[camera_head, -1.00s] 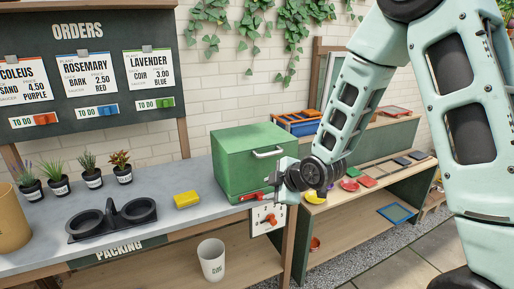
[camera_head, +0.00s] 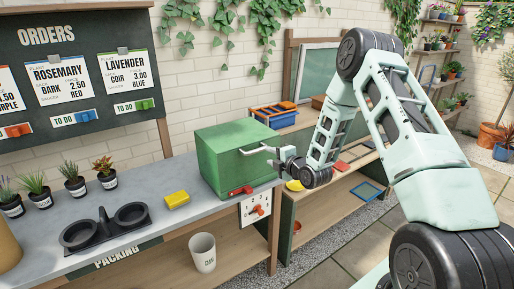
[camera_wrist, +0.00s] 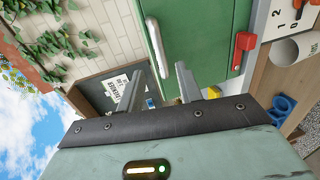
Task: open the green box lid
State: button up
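The green box (camera_head: 235,160) stands on the right end of the grey counter with its lid closed. Its pale bar handle (camera_head: 258,149) is on the side facing my arm. My gripper (camera_head: 275,158) is right at the handle. In the wrist view, my gripper's two fingers (camera_wrist: 157,82) are spread apart, and the handle (camera_wrist: 155,45) shows ahead, lined up with the gap between them. I cannot tell whether the handle is between the fingertips or just beyond them. The green box (camera_wrist: 203,35) fills the upper middle there.
A red lever (camera_head: 240,190) is at the box's lower front, above a white dial panel (camera_head: 256,207). A yellow sponge-like block (camera_head: 176,200), a black double holder (camera_head: 105,228) and potted plants stand to the left. A white cup (camera_head: 202,252) is on the lower shelf.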

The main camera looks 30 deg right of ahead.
aim_at(259, 151)
jog(key=p+x, duration=0.2)
jog(key=x, duration=0.8)
jog(key=shift+p, duration=0.4)
grip_shut()
